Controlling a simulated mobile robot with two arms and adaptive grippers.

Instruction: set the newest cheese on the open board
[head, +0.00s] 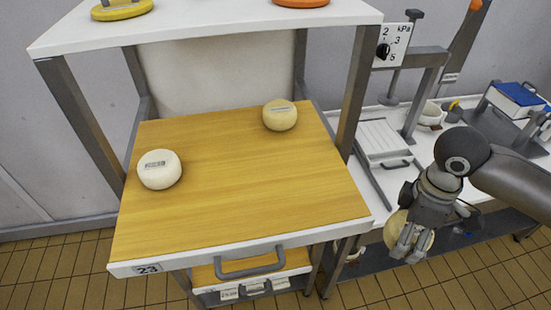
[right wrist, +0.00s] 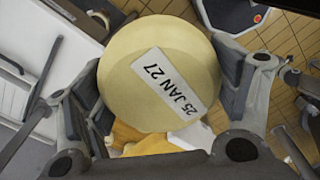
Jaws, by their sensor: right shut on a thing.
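My right gripper (head: 408,243) is shut on a pale round cheese (right wrist: 150,62), with a finger on each side of it. Its white label reads 25 JAN 27 in the right wrist view. The gripper holds it to the right of the open board (head: 235,195), a wooden shelf numbered 23 with a grey handle in front. Two other pale cheeses stand on the board: one at its left (head: 160,170) and one at its back right (head: 280,115). Their labels are too small to read. My left gripper is not in view.
Grey rack posts (head: 359,80) flank the board, and a white upper shelf (head: 210,20) overhangs its back. A white counter (head: 375,185) with a press and a gauge (head: 390,46) stands at right. The board's middle and front are clear.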

